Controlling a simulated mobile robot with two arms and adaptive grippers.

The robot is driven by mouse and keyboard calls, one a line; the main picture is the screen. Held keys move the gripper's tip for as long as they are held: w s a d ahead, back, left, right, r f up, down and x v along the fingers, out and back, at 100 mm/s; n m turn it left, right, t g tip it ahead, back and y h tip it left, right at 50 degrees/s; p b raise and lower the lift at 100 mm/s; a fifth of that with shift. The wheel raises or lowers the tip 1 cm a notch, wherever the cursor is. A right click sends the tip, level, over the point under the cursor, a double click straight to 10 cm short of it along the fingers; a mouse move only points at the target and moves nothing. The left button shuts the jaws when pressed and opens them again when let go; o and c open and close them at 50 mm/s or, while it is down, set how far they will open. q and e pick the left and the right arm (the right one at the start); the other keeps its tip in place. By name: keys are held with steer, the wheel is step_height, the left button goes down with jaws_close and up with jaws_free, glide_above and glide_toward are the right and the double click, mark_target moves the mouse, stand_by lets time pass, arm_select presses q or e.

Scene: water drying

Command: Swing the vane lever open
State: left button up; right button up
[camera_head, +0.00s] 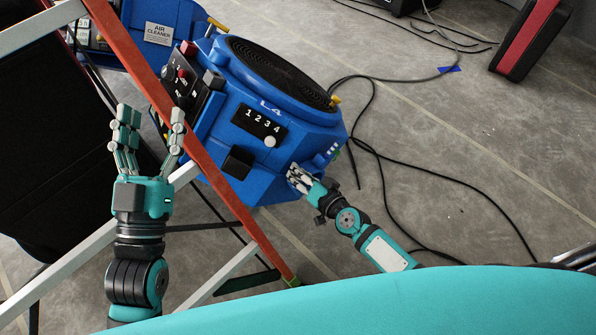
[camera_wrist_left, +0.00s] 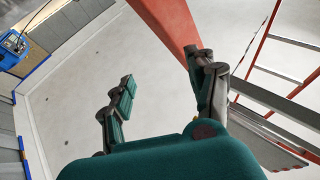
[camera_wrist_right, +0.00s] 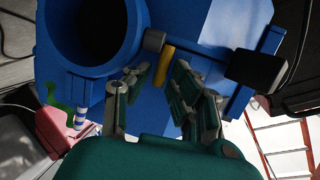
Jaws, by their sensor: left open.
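A blue machine marked L4 (camera_head: 225,135) stands on the floor in the head view. In the right wrist view its blue body (camera_wrist_right: 215,40) has a large round dark opening and a short yellow lever (camera_wrist_right: 165,65). My right gripper (camera_head: 300,178) is at the machine's lower right side. In the right wrist view the right gripper (camera_wrist_right: 158,78) has its fingers apart, with the yellow lever between or just beyond the tips; I cannot tell whether they touch. The lever is hidden in the head view. My left gripper (camera_head: 152,115) is open and empty, left of the machine.
A red and grey ladder (camera_head: 185,110) stands close beside my left gripper, its red rail crossing before the machine. An air cleaner (camera_head: 160,30) is behind. Black cables (camera_head: 375,150) lie on the floor to the right. A red and black case (camera_head: 530,40) stands far right.

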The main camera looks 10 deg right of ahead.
jaws_close()
